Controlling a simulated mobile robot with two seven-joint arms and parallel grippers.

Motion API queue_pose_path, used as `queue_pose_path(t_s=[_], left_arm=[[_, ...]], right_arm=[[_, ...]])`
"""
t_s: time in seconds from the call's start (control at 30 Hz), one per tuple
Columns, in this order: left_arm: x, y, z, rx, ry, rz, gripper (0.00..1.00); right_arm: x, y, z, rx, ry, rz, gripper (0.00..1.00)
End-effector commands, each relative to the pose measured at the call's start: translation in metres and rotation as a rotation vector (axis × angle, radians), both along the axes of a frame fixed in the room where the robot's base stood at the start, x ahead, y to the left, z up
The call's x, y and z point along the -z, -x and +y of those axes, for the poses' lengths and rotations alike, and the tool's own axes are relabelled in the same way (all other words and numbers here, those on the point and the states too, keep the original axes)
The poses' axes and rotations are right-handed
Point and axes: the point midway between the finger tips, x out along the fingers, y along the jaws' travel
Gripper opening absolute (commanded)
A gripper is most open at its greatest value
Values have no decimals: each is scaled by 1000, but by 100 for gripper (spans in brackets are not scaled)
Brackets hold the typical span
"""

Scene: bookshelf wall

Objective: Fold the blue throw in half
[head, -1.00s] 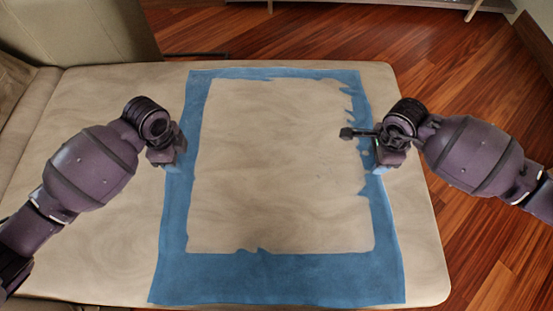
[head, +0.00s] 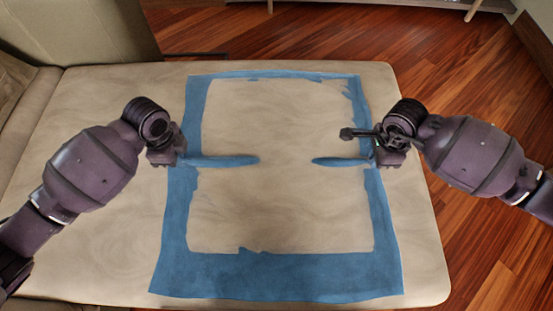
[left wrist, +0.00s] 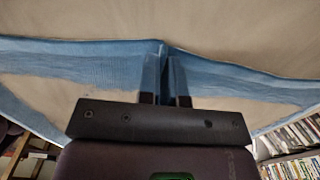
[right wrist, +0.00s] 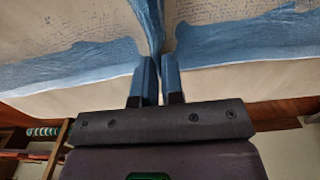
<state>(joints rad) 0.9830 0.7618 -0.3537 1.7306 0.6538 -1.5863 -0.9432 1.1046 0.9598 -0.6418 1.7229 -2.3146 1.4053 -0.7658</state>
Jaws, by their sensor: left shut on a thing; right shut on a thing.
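The blue throw (head: 275,278) lies spread on the beige seat. Its blue shows as a wide frame with ragged inner edges, and the middle looks beige like the seat. My left gripper (head: 177,160) is shut on the throw's left side edge, and my right gripper (head: 384,156) is shut on its right side edge, both about midway along. A narrow blue ridge runs inward from each gripper. In the left wrist view the throw (left wrist: 90,62) is pinched into a peak at the fingertips (left wrist: 165,62). In the right wrist view the throw (right wrist: 225,45) gathers between the fingers (right wrist: 160,65).
The beige seat (head: 420,250) has bare room on both sides of the throw. A cushioned backrest (head: 85,30) stands at the far left. Wooden floor (head: 480,80) lies beyond the far and right edges. Bookshelves (left wrist: 290,140) show low in the left wrist view.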

Motion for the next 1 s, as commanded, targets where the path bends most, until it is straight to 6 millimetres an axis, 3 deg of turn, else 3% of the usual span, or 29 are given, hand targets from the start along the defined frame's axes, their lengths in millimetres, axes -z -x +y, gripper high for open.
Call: queue_pose_path(t_s=[0.17, 0.37, 1.0], left_arm=[[1, 1, 0, 0, -1, 3, 0], [-10, -4, 1, 0, -1, -12, 0], [-103, -39, 0, 0, -1, -133, 0]], right_arm=[[2, 2, -1, 0, 2, 5, 0], [-9, -3, -1, 1, 2, -11, 0], [-103, -39, 0, 0, 1, -132, 0]])
